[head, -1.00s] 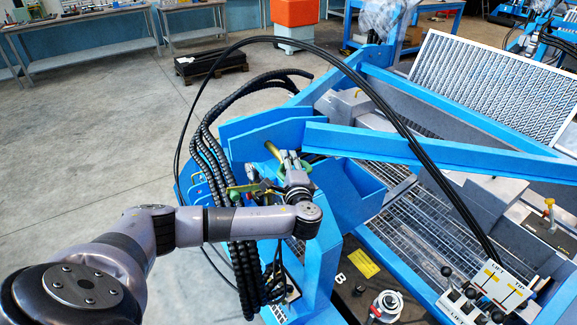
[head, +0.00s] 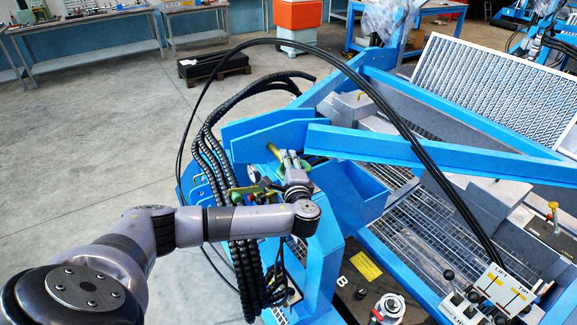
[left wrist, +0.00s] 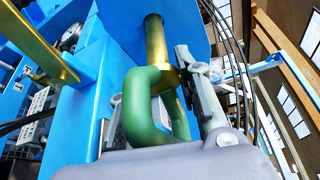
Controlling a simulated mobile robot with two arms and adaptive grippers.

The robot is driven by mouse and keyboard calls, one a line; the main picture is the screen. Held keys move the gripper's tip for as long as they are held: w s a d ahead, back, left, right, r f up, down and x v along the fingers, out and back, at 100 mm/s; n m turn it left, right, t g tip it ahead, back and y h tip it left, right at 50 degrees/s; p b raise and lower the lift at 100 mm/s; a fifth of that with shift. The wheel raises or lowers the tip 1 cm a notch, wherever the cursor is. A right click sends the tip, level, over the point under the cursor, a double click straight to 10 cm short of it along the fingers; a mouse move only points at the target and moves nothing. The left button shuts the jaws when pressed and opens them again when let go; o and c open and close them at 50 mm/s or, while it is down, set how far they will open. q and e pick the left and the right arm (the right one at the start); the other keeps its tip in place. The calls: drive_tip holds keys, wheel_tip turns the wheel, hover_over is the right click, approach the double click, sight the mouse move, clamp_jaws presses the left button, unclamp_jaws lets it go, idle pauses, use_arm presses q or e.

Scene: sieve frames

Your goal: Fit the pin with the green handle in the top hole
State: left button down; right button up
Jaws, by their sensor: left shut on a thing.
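The pin is a brass-coloured rod (left wrist: 155,40) with a green loop handle (left wrist: 146,122), seen large in the left wrist view. My left gripper (head: 288,161) is shut on the green handle, one finger on each side. In the head view the brass rod (head: 273,151) points up and left from the gripper, close to the blue frame plate (head: 262,131). In the left wrist view the rod's far end lies against the blue plate. I cannot tell whether it sits in a hole. The top hole is not clearly visible. My right gripper is not in view.
Black hoses (head: 208,150) run close beside my left arm. A yellow-green part (head: 248,190) lies just left of the gripper. A blue beam (head: 400,145) extends right, and a lever panel (head: 503,289) stands at lower right. The floor at left is open.

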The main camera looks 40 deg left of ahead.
sight(276, 155)
use_arm(q)
drive_tip(key=shift+w+a+r+b, duration=0.1)
drive_tip(key=shift+w+a+b, duration=0.15)
drive_tip(key=shift+a, duration=0.3)
drive_tip(key=shift+w+a+r+b, duration=0.1)
drive_tip(key=shift+w+a, duration=0.1)
drive_tip(key=shift+a, duration=0.35)
idle(0.3)
drive_tip(key=shift+w+a, duration=0.15)
drive_tip(key=shift+a, duration=0.2)
drive_tip(key=shift+w+a, duration=0.15)
drive_tip(key=shift+a, duration=0.15)
drive_tip(key=shift+w+a+b, duration=0.1)
drive_tip(key=shift+a+b, duration=0.25)
drive_tip(key=shift+b, duration=0.05)
drive_tip(key=shift+a, duration=0.1)
drive_tip(key=shift+w, duration=0.1)
drive_tip(key=shift+w+a, duration=0.15)
drive_tip(key=shift+a, duration=0.2)
idle(0.7)
drive_tip(key=shift+w+a+b, duration=0.2)
drive_tip(key=shift+a+b, duration=0.3)
drive_tip(key=shift+a, duration=0.15)
